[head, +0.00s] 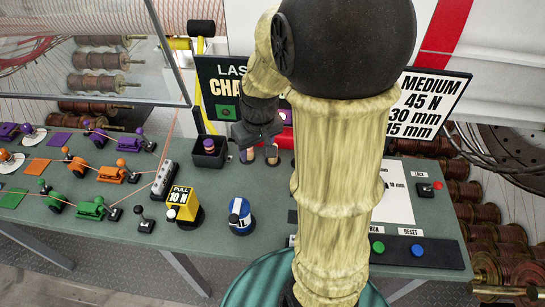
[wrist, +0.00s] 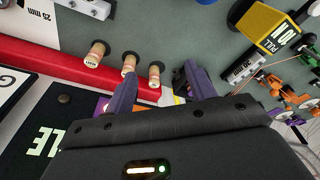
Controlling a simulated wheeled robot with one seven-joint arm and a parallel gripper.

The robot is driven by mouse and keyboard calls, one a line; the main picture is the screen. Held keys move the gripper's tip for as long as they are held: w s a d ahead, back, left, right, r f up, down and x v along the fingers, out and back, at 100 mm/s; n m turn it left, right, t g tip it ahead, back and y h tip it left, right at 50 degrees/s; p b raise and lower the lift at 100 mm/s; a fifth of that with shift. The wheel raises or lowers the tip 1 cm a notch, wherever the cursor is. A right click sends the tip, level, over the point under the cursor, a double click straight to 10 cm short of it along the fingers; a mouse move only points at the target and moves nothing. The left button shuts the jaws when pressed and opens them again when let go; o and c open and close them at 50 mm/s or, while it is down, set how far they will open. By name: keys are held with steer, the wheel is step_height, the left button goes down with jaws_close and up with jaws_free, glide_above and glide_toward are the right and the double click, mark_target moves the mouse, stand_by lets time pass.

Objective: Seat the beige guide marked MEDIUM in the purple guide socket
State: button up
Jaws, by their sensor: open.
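Three beige guides stand in a row along a red bar in the wrist view: a left one (wrist: 97,53), a middle one (wrist: 129,63) and a right one (wrist: 154,75). Their marks are too small to read, so I cannot tell which is MEDIUM. My gripper (wrist: 160,80) is open and empty, its purple fingertips on either side of the right guide in the picture; the depth between them is unclear. In the head view my gripper (head: 258,133) is above two visible guides (head: 271,155). Purple fixtures (head: 130,143) stand at far left; I cannot tell which is the socket.
Orange and green fixtures are at left. Sign boards (head: 430,105) rise behind. My arm hides the table's middle.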

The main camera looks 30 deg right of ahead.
steer(key=w+d+n+b, duration=0.1)
steer(key=w+d+b, duration=0.1)
steer(key=w+d, duration=0.6)
steer(key=shift+d+f+n+g, duration=0.25)
steer(key=shift+d+n+g, duration=0.05)
steer(key=shift+d, duration=0.8)
steer(key=f, duration=0.4)
steer(key=w+f+p, duration=0.1)
steer(key=f, duration=0.3)
steer(key=w+f+p, duration=0.1)
steer(key=f, duration=0.3)
steer(key=shift+a, duration=0.2)
steer(key=shift+f+p, duration=0.1)
steer(key=shift+p, duration=0.2)
steer(key=shift+w+d+f+p, duration=0.1)
steer(key=shift+w+f+p, duration=0.1)
steer(key=shift+f+p, duration=0.3)
steer(key=shift+w+d+f+p, duration=0.1)
steer(key=shift+w+f+p, duration=0.1)
steer(key=shift+f, duration=0.45)
steer(key=shift+w+a+f+p, duration=0.1)
steer(key=shift+f+p, duration=0.1)
steer(key=shift+f, duration=0.45)
steer(key=shift+w+d+f+p, duration=0.1)
steer(key=shift+w+f+p, duration=0.1)
steer(key=shift+f, duration=0.45)
